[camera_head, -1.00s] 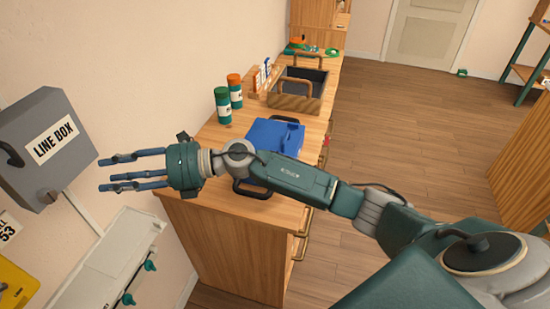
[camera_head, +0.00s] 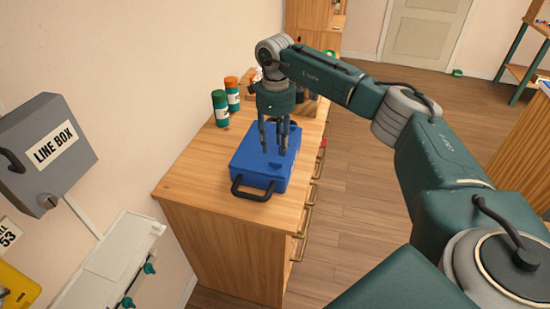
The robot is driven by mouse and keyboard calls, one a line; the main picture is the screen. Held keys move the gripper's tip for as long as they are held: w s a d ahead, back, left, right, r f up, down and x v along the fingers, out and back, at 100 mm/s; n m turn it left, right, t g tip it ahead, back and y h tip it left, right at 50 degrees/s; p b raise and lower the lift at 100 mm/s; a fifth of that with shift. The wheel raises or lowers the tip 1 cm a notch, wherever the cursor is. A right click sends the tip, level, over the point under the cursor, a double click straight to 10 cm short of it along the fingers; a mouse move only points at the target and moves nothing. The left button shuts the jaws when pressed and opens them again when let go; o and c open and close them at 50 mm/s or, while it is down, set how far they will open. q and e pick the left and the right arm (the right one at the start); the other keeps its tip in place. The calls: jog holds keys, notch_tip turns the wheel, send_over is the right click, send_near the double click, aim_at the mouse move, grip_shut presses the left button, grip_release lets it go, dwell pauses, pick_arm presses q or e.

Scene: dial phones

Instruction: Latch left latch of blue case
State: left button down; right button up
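The blue case (camera_head: 256,164) lies on the wooden counter with its black handle (camera_head: 253,190) facing the near end. Its lid looks closed. The left latch is too small to make out. My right gripper (camera_head: 273,150) points down over the case with its fingers spread apart and nothing between them. The fingers hide part of the lid, and I cannot tell whether the tips touch it. My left gripper is not in view.
The wooden counter (camera_head: 220,235) has drawers with handles on its right side. Green and orange bottles (camera_head: 220,108) stand behind the case at left. A grey line box (camera_head: 42,150) is on the left wall. The floor (camera_head: 355,190) at right is clear.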

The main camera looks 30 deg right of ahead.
aim_at(275, 163)
notch_tip(275, 163, down, 7)
jog(key=shift+r+p, duration=0.1)
jog(key=shift+p, duration=0.6)
grip_shut()
